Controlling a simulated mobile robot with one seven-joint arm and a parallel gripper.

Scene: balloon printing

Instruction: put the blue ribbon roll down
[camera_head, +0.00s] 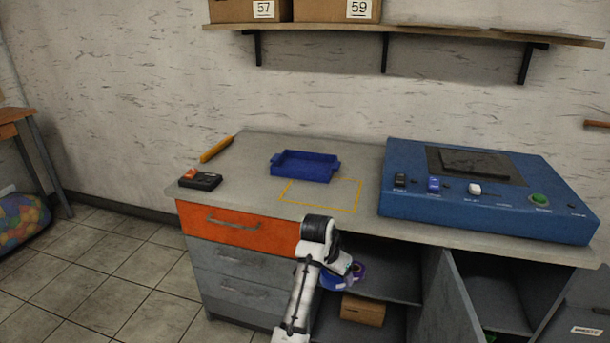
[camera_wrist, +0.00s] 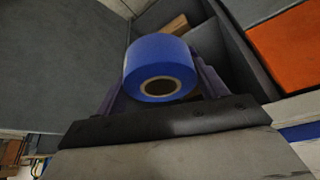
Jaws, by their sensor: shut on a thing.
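The blue ribbon roll (camera_wrist: 160,62) is a thick ring with a brown core, held between the fingers of my gripper (camera_wrist: 158,95) in the wrist view. In the head view the roll (camera_head: 337,283) is partly hidden by my arm. My gripper (camera_head: 352,272) is at the front of the workbench, below the countertop, by the open cabinet (camera_head: 385,287). It is shut on the roll. In the wrist view, the roll's flat face with the core hole is turned towards the camera.
A brown box (camera_head: 363,310) sits low in the cabinet. The countertop (camera_head: 245,180) carries a blue tray (camera_head: 304,167), a yellow outlined rectangle (camera_head: 335,193), a small black and red device (camera_head: 200,180) and a large blue machine (camera_head: 480,212). An orange drawer (camera_head: 240,228) is left of the cabinet.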

